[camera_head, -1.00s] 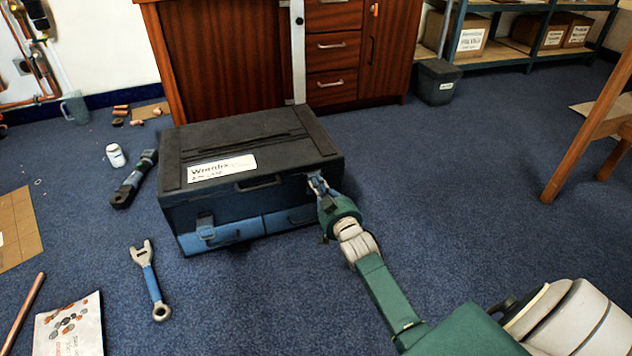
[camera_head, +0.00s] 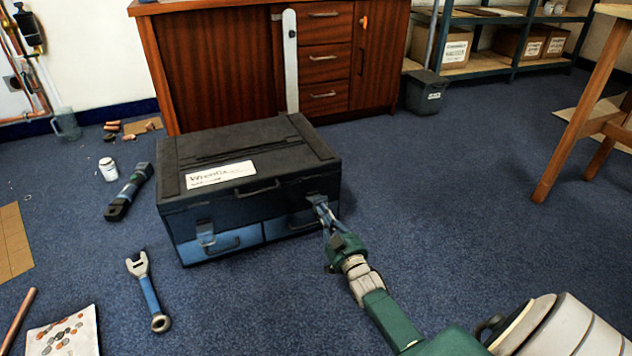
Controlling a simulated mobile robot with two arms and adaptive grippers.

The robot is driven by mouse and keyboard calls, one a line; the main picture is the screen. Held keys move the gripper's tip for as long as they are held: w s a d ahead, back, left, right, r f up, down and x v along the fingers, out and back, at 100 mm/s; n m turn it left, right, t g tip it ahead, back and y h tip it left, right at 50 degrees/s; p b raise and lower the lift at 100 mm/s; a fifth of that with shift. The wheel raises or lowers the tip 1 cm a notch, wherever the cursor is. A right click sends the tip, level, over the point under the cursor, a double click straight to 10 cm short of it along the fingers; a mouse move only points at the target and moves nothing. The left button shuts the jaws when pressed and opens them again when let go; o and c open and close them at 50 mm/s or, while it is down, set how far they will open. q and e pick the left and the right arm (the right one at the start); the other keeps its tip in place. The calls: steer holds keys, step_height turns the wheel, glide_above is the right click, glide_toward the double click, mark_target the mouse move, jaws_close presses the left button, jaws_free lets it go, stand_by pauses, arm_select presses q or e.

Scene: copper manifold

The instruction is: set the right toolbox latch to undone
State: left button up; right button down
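The dark toolbox (camera_head: 253,195) with blue drawers stands on the blue carpet, its lid closed. Its left latch (camera_head: 206,233) shows on the front, at the left. The right latch lies behind or beside my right gripper's fingertips at the front right, so its state cannot be made out. My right gripper (camera_head: 318,205) reaches from the lower right to the box front at that latch. Its fingers are small and overlap the box, so I cannot tell whether they are open or shut, or touching. My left gripper is not in view.
A wrench (camera_head: 149,292) lies on the carpet at front left. A dark tool (camera_head: 130,191) and a white jar (camera_head: 107,169) lie left of the box. A wooden cabinet (camera_head: 225,70) stands behind. A table leg (camera_head: 583,122) stands at right. Carpet right of the box is clear.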

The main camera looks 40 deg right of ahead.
steer(key=shift+d+f, duration=0.2)
steer(key=shift+f, duration=0.95)
steer(key=shift+b, duration=0.3)
steer(key=shift+w, duration=0.1)
step_height(320, 180, up, 10)
steer(key=shift+s+a+r, duration=0.15)
steer(key=shift+s+r, duration=0.05)
